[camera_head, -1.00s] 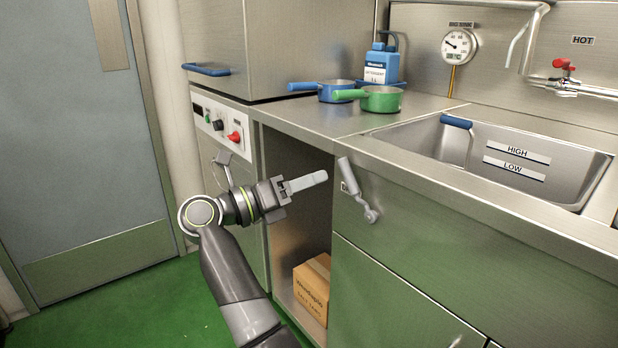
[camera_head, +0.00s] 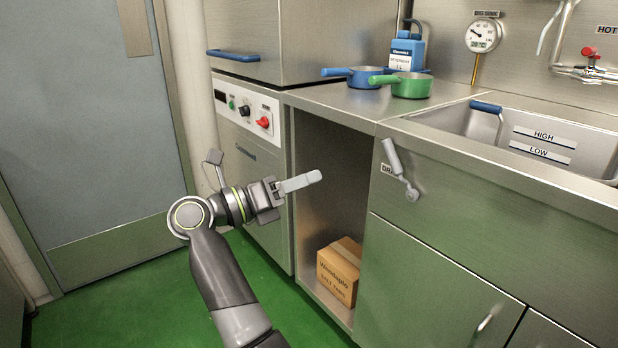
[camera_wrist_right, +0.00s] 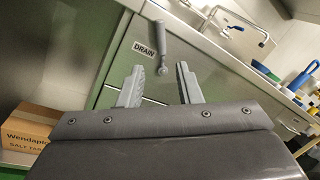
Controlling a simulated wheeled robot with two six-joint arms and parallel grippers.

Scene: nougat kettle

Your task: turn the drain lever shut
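The drain lever (camera_head: 398,170) is a grey handle on a pivot on the steel cabinet front below the sink. It leans up and to the left from its pivot, partly over the DRAIN label. My right gripper (camera_head: 305,183) is to the left of the lever and clear of it, in front of the open cabinet bay. In the right wrist view, the two fingers (camera_wrist_right: 160,82) are spread apart with nothing between them. The lever (camera_wrist_right: 160,42) shows beyond the gap, with the DRAIN label (camera_wrist_right: 144,49) beside it. My left gripper is not in view.
A cardboard box (camera_head: 339,271) sits low in the open bay. The sink (camera_head: 548,140) is above the lever. Blue (camera_head: 362,76) and green (camera_head: 410,86) pans stand on the counter. The green floor is clear at left.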

